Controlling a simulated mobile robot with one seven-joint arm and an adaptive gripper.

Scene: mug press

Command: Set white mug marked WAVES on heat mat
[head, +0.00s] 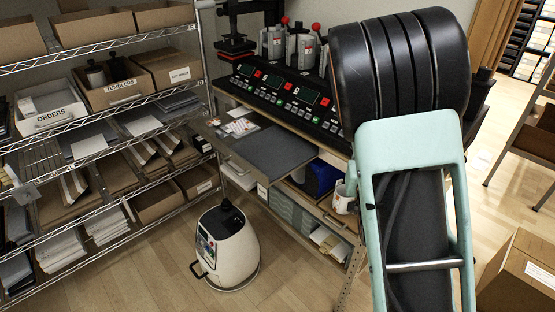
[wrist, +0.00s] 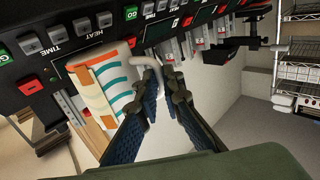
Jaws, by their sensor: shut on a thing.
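A white mug with orange and teal bands (wrist: 103,84) fills the left of the wrist view, tilted in that picture. No WAVES lettering can be read. My gripper (wrist: 160,80) is shut on the mug's handle, with the mug body to the left of the fingers. In the head view a small part of the mug (head: 342,198) shows left of my arm, by the bench's front edge; my arm hides the gripper there. A flat dark grey mat (head: 270,154) lies on the bench in front of the presses, apart from the mug.
A row of mug presses with control panels (head: 285,103) runs along the back of the bench. Papers (head: 238,127) lie at the mat's left. A wire shelf with boxes (head: 110,95) stands at left. A white rounded machine (head: 228,250) stands on the floor before the bench.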

